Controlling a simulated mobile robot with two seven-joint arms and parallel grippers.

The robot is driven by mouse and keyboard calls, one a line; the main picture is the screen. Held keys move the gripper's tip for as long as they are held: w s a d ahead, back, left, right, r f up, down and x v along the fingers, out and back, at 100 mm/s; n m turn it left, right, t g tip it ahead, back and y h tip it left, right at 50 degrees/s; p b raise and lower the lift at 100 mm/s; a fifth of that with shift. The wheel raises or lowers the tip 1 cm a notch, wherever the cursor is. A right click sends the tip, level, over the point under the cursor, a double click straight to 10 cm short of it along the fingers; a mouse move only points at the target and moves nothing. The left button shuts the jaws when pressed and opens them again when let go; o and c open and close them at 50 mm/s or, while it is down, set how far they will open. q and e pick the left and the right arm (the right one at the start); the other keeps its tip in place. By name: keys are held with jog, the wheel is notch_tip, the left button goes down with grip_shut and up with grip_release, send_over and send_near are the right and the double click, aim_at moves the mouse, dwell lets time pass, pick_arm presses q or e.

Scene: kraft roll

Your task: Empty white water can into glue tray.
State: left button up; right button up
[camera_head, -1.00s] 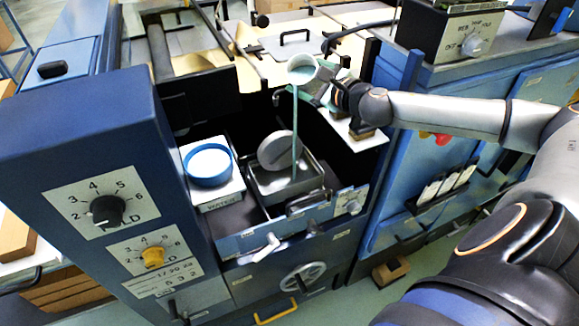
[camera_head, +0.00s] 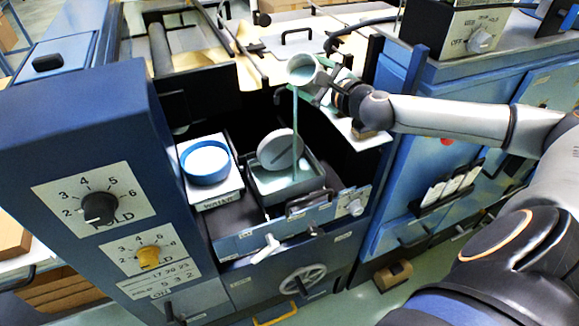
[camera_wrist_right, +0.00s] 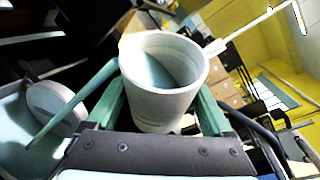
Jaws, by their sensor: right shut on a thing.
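My right gripper (camera_head: 322,84) is shut on the white water can (camera_head: 301,69) and holds it tilted above the glue tray (camera_head: 312,176). A pale blue-green stream falls from the can's lip into the tray. In the right wrist view the can (camera_wrist_right: 165,95) sits between the two green fingers (camera_wrist_right: 160,110), with some pale liquid inside. The tray holds pale liquid and a grey disc-shaped roller (camera_head: 280,150) stands in it. The tray also shows in the right wrist view (camera_wrist_right: 14,118). My left gripper is not in view.
A blue-rimmed round dish (camera_head: 206,162) stands on a white platform marked WATER, left of the tray. A panel with dials (camera_head: 99,208) is at the left. A black handle (camera_head: 309,204) and blue front panel edge the tray. Blue cabinets stand right.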

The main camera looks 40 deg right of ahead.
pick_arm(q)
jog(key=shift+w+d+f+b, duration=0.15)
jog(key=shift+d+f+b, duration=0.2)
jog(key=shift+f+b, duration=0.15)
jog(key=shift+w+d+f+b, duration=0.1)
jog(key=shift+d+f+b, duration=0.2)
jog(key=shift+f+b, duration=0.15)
pick_arm(e)
jog(key=shift+r+n+t, duration=0.3)
jog(key=shift+r+n, duration=0.15)
jog(key=shift+n, duration=0.25)
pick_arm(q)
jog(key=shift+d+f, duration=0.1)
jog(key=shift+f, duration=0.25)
pick_arm(e)
jog(key=shift+f, duration=0.1)
